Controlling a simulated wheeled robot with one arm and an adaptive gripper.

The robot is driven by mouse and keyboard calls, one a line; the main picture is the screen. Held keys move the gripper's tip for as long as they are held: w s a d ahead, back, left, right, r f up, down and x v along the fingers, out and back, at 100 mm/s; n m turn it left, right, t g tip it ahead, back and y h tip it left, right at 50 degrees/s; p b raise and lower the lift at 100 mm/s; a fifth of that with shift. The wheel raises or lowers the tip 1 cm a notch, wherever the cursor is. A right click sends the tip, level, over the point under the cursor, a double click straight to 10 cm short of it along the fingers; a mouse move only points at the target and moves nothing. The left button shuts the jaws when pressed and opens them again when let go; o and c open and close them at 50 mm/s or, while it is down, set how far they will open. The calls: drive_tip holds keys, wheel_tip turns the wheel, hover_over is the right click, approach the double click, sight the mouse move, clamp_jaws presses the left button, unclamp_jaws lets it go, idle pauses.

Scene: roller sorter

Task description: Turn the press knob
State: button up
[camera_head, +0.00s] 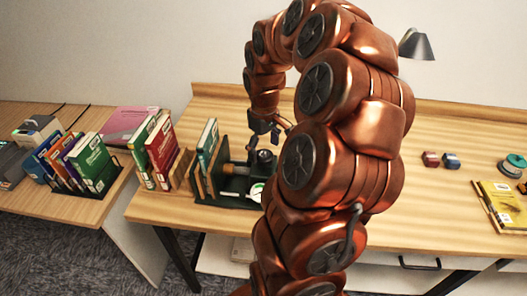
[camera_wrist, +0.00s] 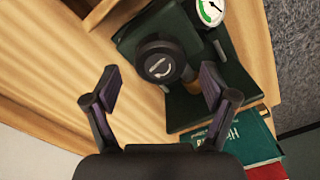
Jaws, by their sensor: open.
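The press knob (camera_wrist: 159,64) is a round black knob with a pale curved mark on its top, in the upper middle of the wrist view. It sits on a dark green press (camera_wrist: 215,118), which also shows in the head view (camera_head: 234,187) on the wooden table. A white round gauge with a green arc (camera_wrist: 211,11) is beside it. My gripper (camera_wrist: 159,88) is open and empty. In the wrist view its two fingers lie on either side of and below the knob; I cannot tell how far above it they are. In the head view my arm hides part of the press.
A teal book (camera_wrist: 240,133) and a red book are close to the press. Several books (camera_head: 160,150) stand left of it in the head view. A desk lamp (camera_head: 416,45), small red and blue items, and a yellow book (camera_head: 498,205) are at the right.

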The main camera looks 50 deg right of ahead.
drive_tip(key=shift+f+p, duration=0.3)
drive_tip(key=shift+f, duration=1.05)
drive_tip(key=shift+c, duration=0.4)
drive_tip(key=c, duration=1.1)
drive_tip(key=shift+f+b, duration=0.15)
drive_tip(key=shift+b, duration=0.4)
